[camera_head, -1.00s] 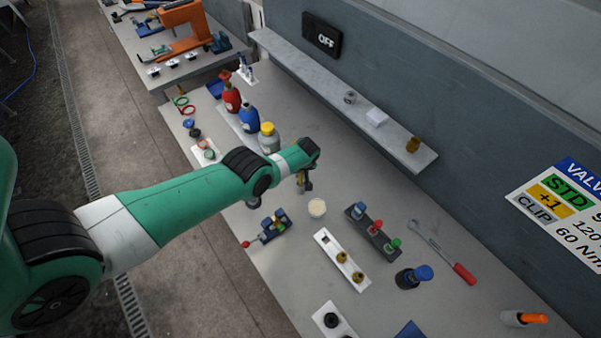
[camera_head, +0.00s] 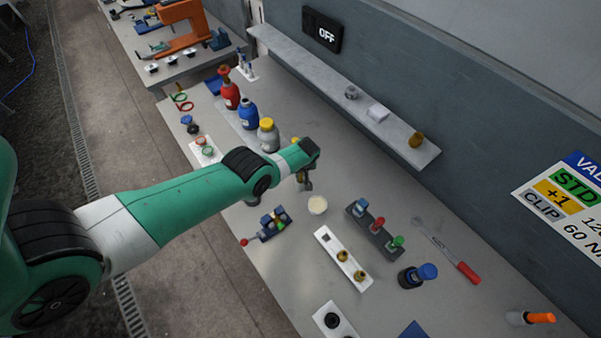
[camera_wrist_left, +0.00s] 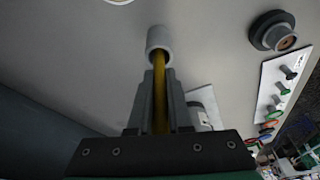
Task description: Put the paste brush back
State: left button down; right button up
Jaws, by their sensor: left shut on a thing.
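My left gripper (camera_head: 305,185) hangs above the bench beside the small cup of pale paste (camera_head: 317,205). In the left wrist view its fingers (camera_wrist_left: 160,100) are shut on the paste brush, a yellow rod (camera_wrist_left: 160,85) with a grey round end (camera_wrist_left: 158,42) beyond the fingertips. The brush is hard to make out in the head view. The cup's rim shows at the top edge of the left wrist view (camera_wrist_left: 118,1). I cannot tell which item is the brush's resting place. My right gripper is not in view.
A small fixture (camera_head: 268,228) with a red knob is near the front edge. A white block (camera_head: 335,246) with brass parts and a dark rack (camera_head: 366,222) with coloured pieces stand to the right. Red, blue and yellow-capped bottles (camera_head: 268,138) stand behind the arm.

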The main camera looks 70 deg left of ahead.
pick_arm(q)
jog(key=shift+f+b, duration=0.4)
jog(key=shift+f, duration=0.1)
jog(key=c, duration=0.8)
grip_release()
jog(key=shift+o, duration=0.2)
jog(key=shift+r, duration=0.1)
notch_tip(320, 180, up, 6)
jog(key=p, duration=0.6)
